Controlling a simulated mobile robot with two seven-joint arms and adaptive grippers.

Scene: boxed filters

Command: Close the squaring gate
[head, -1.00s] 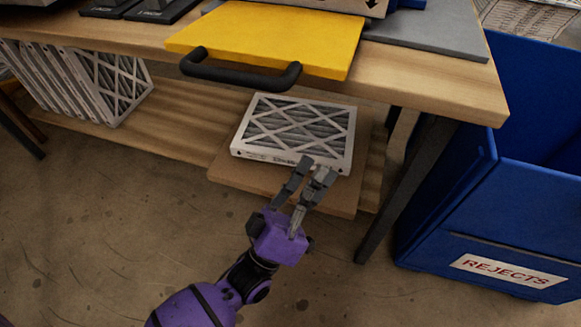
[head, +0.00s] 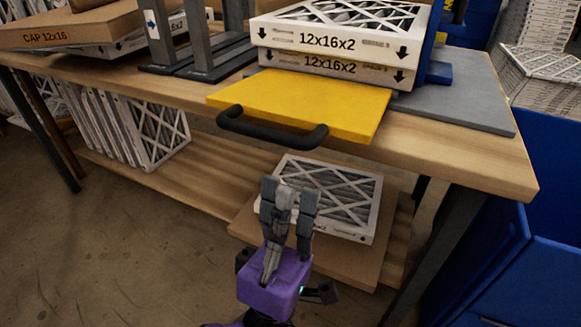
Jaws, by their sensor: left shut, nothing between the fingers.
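The squaring gate looks to be the yellow panel (head: 300,100), lying flat and jutting past the table's front edge. A black bar handle (head: 270,130) is fixed along its front edge. A stack of two 12x16x2 filters (head: 335,55) stands right behind the panel. My left gripper (head: 289,190) is shut and empty, fingers pointing up, below the handle and apart from it. It covers part of a filter lying on the low shelf. My right gripper is not in view.
A single filter (head: 330,195) lies on a board (head: 360,262) on the lower shelf, close behind my gripper. More filters (head: 130,120) stand on that shelf at left. Dark metal uprights (head: 190,40) stand on the table. A blue bin (head: 490,270) is at right.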

